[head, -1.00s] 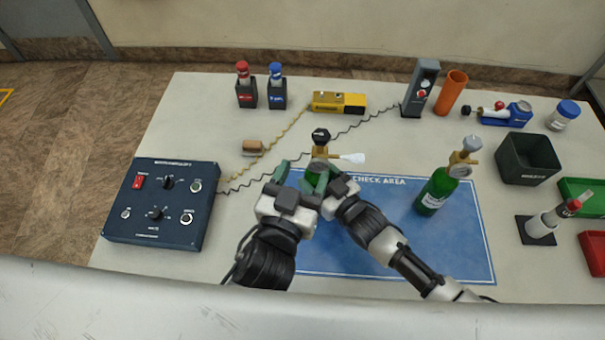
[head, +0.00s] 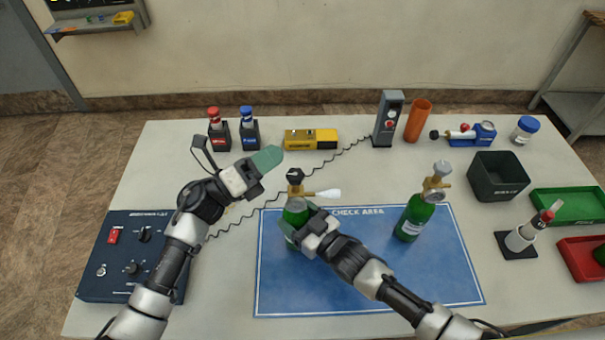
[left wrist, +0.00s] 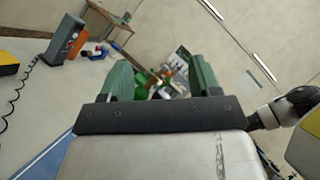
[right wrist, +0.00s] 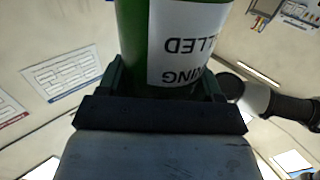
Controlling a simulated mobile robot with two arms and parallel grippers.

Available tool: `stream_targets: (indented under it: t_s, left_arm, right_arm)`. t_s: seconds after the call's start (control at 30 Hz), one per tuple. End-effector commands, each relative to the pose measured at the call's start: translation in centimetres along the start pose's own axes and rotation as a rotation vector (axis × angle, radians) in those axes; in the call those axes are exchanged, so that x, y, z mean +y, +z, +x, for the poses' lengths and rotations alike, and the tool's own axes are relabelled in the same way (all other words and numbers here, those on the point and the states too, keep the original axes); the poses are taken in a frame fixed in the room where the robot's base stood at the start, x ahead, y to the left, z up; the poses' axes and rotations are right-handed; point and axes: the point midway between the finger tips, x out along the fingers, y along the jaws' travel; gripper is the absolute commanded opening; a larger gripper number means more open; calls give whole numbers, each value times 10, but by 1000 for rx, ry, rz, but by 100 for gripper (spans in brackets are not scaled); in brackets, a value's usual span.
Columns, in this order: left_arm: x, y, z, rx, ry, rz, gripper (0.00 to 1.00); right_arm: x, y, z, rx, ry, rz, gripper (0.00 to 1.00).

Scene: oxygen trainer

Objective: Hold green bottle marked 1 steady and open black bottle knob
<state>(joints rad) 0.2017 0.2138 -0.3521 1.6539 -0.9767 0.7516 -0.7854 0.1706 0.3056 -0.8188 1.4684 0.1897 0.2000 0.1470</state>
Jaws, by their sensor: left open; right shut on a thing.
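A green bottle (head: 293,217) stands upright at the left edge of the blue check-area mat (head: 375,295). Its brass valve has a black knob (head: 295,176) on top and a white piece pointing right. I cannot read a number on it. My right gripper (head: 306,222) is shut around the bottle's body. In the right wrist view the bottle (right wrist: 135,45) fills the jaws, its white label upside down. My left gripper (head: 268,159) is open and empty, above the table, left of and beyond the knob. Its two green fingers show apart in the left wrist view (left wrist: 160,82).
A second green bottle (head: 412,218) with a gauge stands on the mat's right side. A control box (head: 125,270) is at left, with cables behind. A yellow device (head: 312,139), red and blue bottles, a grey stand (head: 388,118) and an orange tube (head: 418,120) line the back.

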Motion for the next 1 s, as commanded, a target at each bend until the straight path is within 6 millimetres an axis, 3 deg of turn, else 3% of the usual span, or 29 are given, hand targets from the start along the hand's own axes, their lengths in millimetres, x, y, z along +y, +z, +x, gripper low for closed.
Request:
stream_targets:
  t_s: [0.1, 0.3, 0.6, 0.77, 1.0]
  left_arm:
    - [8, -1, -3, 210, -104, 233, 63]
    - [16, 4, -27, 474, -308, 532, 63]
    - [19, 16, -54, 623, -485, 704, 63]
    - [16, 6, -44, 628, -499, 711, 63]
    - [5, -26, -10, 625, -498, 711, 63]
  right_arm:
    - [0, 0, 0, -2, 1, 0, 18]
    - [0, 0, 0, -2, 1, 0, 18]
    - [0, 1, 0, -2, 1, 0, 18]
    - [0, 0, 0, -2, 1, 0, 18]
    - [0, 0, 0, -1, 1, 0, 18]
